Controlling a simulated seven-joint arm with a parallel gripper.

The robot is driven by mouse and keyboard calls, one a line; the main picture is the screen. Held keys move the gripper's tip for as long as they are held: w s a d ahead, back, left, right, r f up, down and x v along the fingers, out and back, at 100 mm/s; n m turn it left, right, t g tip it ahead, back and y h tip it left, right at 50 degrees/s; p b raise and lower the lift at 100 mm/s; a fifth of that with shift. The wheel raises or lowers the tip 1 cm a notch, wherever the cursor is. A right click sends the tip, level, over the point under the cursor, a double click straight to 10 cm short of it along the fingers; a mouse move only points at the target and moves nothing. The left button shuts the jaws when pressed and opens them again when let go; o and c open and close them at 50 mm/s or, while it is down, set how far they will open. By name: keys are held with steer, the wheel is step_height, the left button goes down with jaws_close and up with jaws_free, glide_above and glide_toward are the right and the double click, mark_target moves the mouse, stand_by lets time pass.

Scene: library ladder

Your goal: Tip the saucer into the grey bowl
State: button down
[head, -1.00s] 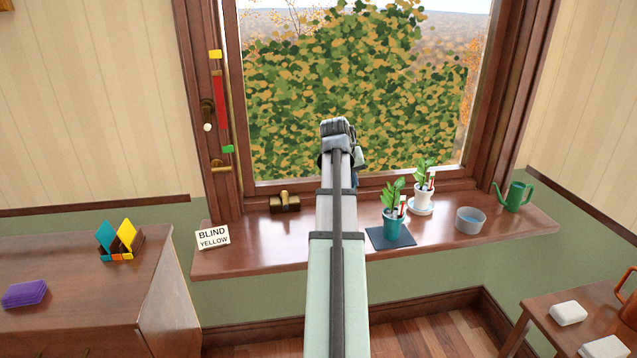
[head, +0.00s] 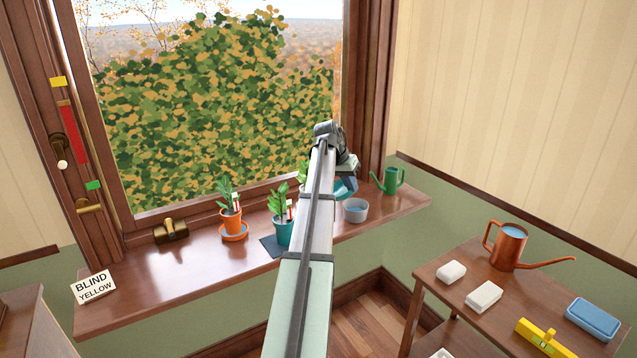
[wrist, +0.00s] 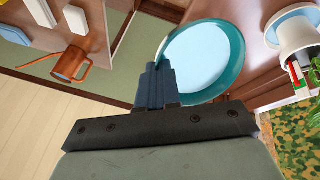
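The teal saucer (wrist: 206,60) has pale blue water in it and fills the middle of the wrist view. My gripper (wrist: 163,84) is shut on its rim. In the head view my gripper (head: 347,168) is over the right part of the sill, with the saucer (head: 346,187) partly hidden by my arm. The saucer looks roughly level. The grey bowl (head: 355,210) stands on the sill, just below the saucer in the picture, with blue water in it. I cannot make out the bowl in the wrist view.
The green watering can (head: 391,180) stands right of the bowl. A white pot (wrist: 298,32) is beside the saucer. A side table (head: 447,291) holds a copper can (head: 508,245).

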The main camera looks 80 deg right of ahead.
steer(key=s+d+f+m+t+y, duration=0.1)
steer(key=s+d+f+m+t, duration=0.4)
steer(key=s+d+f+m, duration=0.2)
steer(key=shift+s+d, duration=0.65)
steer(key=shift+d, duration=0.3)
